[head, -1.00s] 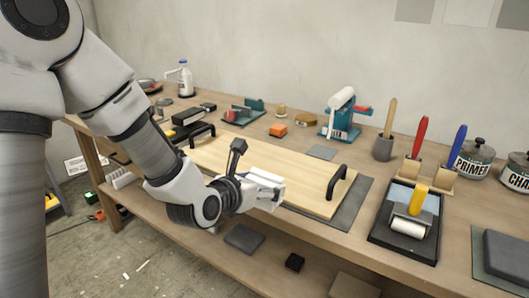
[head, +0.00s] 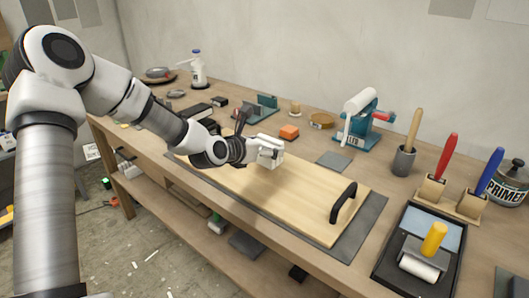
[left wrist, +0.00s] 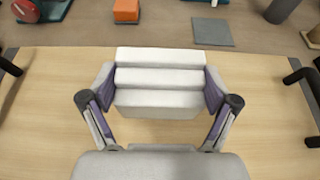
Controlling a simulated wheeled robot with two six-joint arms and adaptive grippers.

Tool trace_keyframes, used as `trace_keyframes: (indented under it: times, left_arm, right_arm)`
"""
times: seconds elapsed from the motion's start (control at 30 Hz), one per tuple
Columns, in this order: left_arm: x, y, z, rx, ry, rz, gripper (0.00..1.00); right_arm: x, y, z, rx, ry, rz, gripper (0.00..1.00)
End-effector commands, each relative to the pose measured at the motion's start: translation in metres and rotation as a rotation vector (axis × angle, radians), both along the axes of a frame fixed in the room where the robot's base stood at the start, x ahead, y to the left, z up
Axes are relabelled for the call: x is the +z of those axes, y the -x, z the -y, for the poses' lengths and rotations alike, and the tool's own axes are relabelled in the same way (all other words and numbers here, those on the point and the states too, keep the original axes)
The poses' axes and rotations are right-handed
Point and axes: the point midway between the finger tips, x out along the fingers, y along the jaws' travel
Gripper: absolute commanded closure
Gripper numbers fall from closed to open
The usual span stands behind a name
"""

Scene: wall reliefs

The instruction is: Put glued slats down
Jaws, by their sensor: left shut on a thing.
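The glued slats (left wrist: 160,80) are a white, stepped block of several strips side by side. In the left wrist view my left gripper (left wrist: 158,92) has its purple-lined fingers closed on both ends of the block. In the head view my left gripper (head: 256,152) and the white slats (head: 270,153) are over the far middle part of a pale wooden board (head: 290,196). I cannot tell whether the slats touch the board. The board has a black handle (head: 343,203) at its right end. My right gripper is not in view.
The board lies on a grey mat (head: 362,238) on the workbench. A roller tray (head: 385,262) stands at right. The board's right half is clear.

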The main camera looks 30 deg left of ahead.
Motion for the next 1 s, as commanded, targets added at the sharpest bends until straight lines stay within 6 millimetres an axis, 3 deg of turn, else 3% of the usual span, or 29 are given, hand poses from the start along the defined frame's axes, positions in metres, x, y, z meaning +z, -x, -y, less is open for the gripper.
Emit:
trace_keyframes:
  times: [0.1,0.3,0.67,0.7,1.0]
  left_arm:
    - [-0.006,-0.005,-0.008,-0.001,-0.002,-0.003,0.53]
    - [-0.036,-0.005,-0.007,-0.002,-0.002,-0.003,0.53]
    - [-0.041,-0.005,-0.007,-0.001,-0.001,0.0,0.53]
    - [-0.039,-0.005,-0.007,-0.001,-0.001,0.0,0.02]
    - [-0.039,-0.005,-0.007,-0.001,-0.001,-0.001,0.0]
  right_arm:
    - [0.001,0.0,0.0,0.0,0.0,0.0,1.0]
    - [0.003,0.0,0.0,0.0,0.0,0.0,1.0]
    - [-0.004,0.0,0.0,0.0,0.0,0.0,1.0]
    - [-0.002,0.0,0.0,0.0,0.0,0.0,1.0]
    - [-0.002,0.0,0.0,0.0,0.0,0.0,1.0]
